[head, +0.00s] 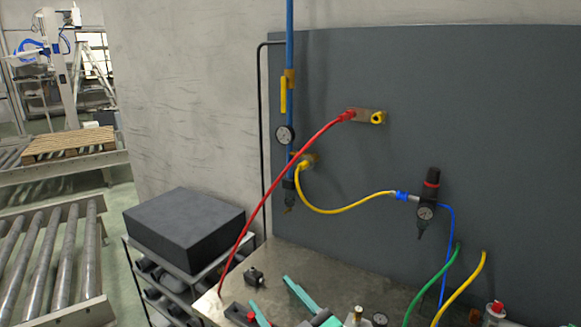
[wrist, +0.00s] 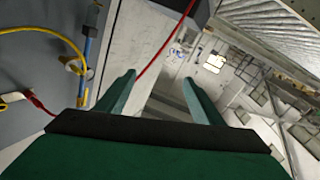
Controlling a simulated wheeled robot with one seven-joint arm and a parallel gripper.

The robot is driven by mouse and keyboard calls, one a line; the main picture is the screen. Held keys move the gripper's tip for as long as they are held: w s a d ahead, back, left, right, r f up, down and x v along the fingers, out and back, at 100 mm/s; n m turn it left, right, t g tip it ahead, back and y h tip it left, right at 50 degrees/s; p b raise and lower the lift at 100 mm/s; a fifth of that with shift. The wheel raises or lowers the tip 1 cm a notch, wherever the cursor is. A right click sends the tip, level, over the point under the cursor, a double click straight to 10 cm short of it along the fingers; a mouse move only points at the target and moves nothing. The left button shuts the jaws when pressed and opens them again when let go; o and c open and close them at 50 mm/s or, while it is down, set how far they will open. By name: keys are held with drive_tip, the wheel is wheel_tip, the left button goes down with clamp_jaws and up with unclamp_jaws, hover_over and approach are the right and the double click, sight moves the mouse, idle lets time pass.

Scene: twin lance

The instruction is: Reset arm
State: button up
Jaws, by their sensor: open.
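My gripper (head: 275,300) shows at the bottom edge of the head view, with two teal fingers spread apart over the metal bench top. In the wrist view my gripper (wrist: 160,92) is open, and nothing sits between its fingertips. Most of my arm is out of the head view. A red hose (head: 272,185) runs from a fitting on the dark panel down to the left end of the bench. It passes beyond the fingers in the wrist view (wrist: 165,48), and I cannot tell how far off it is.
The grey panel (head: 480,120) carries a blue pipe, a gauge (head: 284,135), a yellow hose (head: 345,209) and a regulator (head: 427,205). Green and yellow hoses rise at the bench's right. A black box (head: 185,225) sits on a rack at left. Small fittings lie on the bench (head: 300,258).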

drive_tip(key=s+f+m+t+h, duration=0.1)
drive_tip(key=s+f+m+h, duration=0.5)
drive_tip(key=f, duration=0.4)
drive_tip(key=s+f+m+t+h, duration=0.1)
drive_tip(key=s+f+m+h, duration=0.3)
drive_tip(key=s+f+m, duration=0.55)
drive_tip(key=s+d+f+n, duration=0.1)
drive_tip(key=s+f+n, duration=0.1)
drive_tip(key=s, duration=0.9)
drive_tip(key=s+d+f+n+g, duration=0.1)
drive_tip(key=s+d+f+n, duration=0.1)
drive_tip(key=s, duration=0.9)
wheel_tip(320, 180, down, 2)
drive_tip(key=shift+s+d+f+n+g, duration=0.2)
drive_tip(key=shift+s+n+g, duration=0.15)
drive_tip(key=shift+n, duration=0.5)
